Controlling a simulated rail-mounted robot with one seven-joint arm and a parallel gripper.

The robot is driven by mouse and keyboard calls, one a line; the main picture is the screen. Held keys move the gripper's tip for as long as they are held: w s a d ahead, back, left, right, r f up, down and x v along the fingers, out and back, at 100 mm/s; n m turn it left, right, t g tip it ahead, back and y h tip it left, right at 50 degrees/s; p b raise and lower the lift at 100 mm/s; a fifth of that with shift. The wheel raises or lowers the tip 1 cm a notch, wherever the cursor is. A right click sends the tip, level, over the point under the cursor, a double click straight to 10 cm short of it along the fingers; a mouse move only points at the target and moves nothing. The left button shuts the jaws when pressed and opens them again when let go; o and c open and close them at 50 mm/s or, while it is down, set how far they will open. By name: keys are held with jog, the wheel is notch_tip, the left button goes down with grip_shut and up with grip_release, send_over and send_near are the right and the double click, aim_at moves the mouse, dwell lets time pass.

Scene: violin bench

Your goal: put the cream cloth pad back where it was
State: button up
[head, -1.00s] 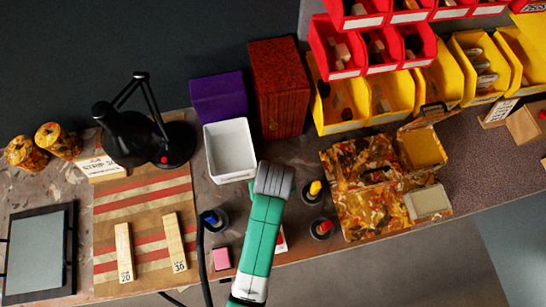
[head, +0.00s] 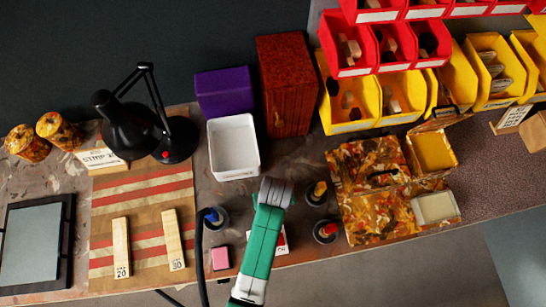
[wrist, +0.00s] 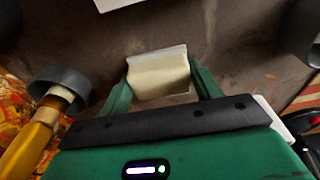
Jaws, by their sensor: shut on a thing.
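My gripper (wrist: 162,88) is shut on the cream cloth pad (wrist: 158,74), a small pale block between its two green fingers in the wrist view. In the head view my gripper (head: 275,190) is over the bench, just right of and in front of the white bin (head: 257,160). The pad cannot be made out in the head view, where my gripper covers that spot. In the wrist view bare brown bench lies beyond the pad, and I cannot tell the gap between them.
Yellow-topped (head: 318,190) and red-topped (head: 326,231) bottles stand right of my gripper, a blue-topped one (head: 214,219) left. A pink block (head: 221,258) lies near the front edge. A marbled case (head: 365,220) is further right, and a black lamp (head: 130,135) stands left.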

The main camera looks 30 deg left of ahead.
jog(key=o, duration=1)
jog(key=r+p, duration=0.1)
jog(key=r, duration=0.3)
jog(key=s+r+p, duration=0.1)
jog(key=r, duration=0.3)
jog(key=d+r+p, duration=0.1)
jog(key=r, duration=0.3)
jog(key=shift+s, duration=0.15)
